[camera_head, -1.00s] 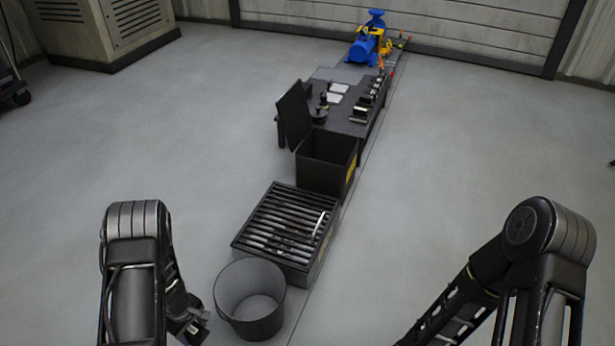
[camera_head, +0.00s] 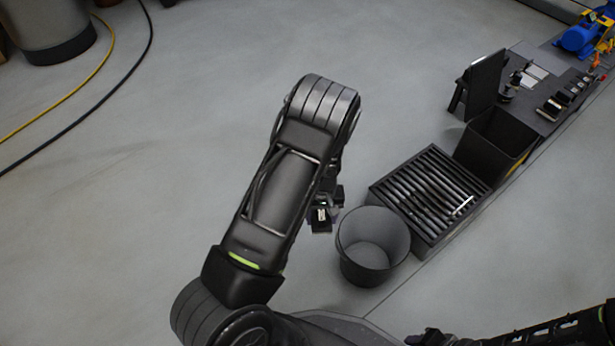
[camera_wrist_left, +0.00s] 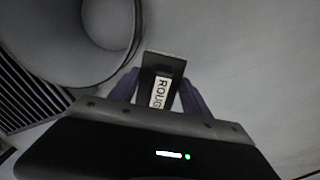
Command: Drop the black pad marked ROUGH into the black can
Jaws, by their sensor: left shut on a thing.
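The black pad marked ROUGH (camera_wrist_left: 162,72) is between the purple-grey fingers of my left gripper (camera_wrist_left: 158,98), its white label facing the wrist camera. In the head view my left gripper (camera_head: 328,205) is shut on the pad (camera_head: 320,222), just left of the black can and outside its rim. The open-topped can (camera_head: 365,272) stands upright on the floor and looks empty inside. It also shows at the top left of the left wrist view (camera_wrist_left: 130,35), apart from the pad. My right gripper (camera_head: 430,338) is at the bottom edge, too small and cut off to read.
A black slatted grate box (camera_head: 440,243) stands right behind the can. Beyond it are an open-lidded black bin (camera_head: 492,150) and a dark low table (camera_head: 540,118) with small items. A blue machine (camera_head: 582,40) is at the far right. Floor to the left is clear, with hoses farther off.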

